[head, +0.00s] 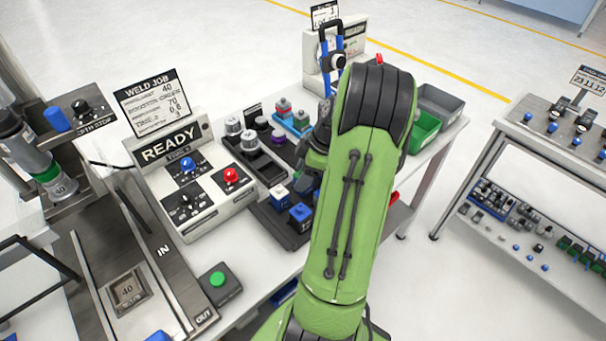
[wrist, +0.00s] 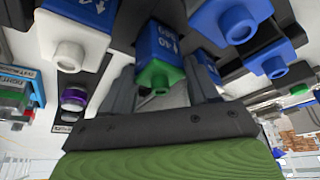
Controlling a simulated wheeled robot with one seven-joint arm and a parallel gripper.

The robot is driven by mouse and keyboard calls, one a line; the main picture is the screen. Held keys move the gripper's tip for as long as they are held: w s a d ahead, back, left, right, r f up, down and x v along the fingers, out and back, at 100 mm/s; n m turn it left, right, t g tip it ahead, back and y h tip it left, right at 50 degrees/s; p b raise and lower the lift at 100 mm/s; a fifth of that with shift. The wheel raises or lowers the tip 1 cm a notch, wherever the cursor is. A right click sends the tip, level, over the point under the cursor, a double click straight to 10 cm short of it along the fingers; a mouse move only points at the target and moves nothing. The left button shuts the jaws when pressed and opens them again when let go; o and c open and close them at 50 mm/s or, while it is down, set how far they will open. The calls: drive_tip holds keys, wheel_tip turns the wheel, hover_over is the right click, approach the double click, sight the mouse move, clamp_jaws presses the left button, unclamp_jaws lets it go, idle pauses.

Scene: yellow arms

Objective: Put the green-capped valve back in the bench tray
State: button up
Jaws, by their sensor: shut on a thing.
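In the wrist view a blue valve with a green cap (wrist: 158,75) sits between the two fingers of my gripper (wrist: 160,70), which is shut on it. Its blue body shows white printing and its far end is out of sight. In the head view my green arm hides the gripper and the held valve. The dark bench tray (head: 268,217) lies left of my arm, with blue and white valves in it. In the wrist view a white valve (wrist: 72,38) is on the left and a blue valve (wrist: 232,18) on the right, close by. I cannot tell whether the held valve touches the tray.
A panel reading READY (head: 190,175) stands left of the tray. A green button box (head: 219,283) is in front. Green and grey bins (head: 424,130) stand behind my arm to the right. A second bench (head: 545,130) stands farther right, across open floor.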

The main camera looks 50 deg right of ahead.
drive_tip(key=shift+f, duration=0.1)
drive_tip(key=o, duration=1.1)
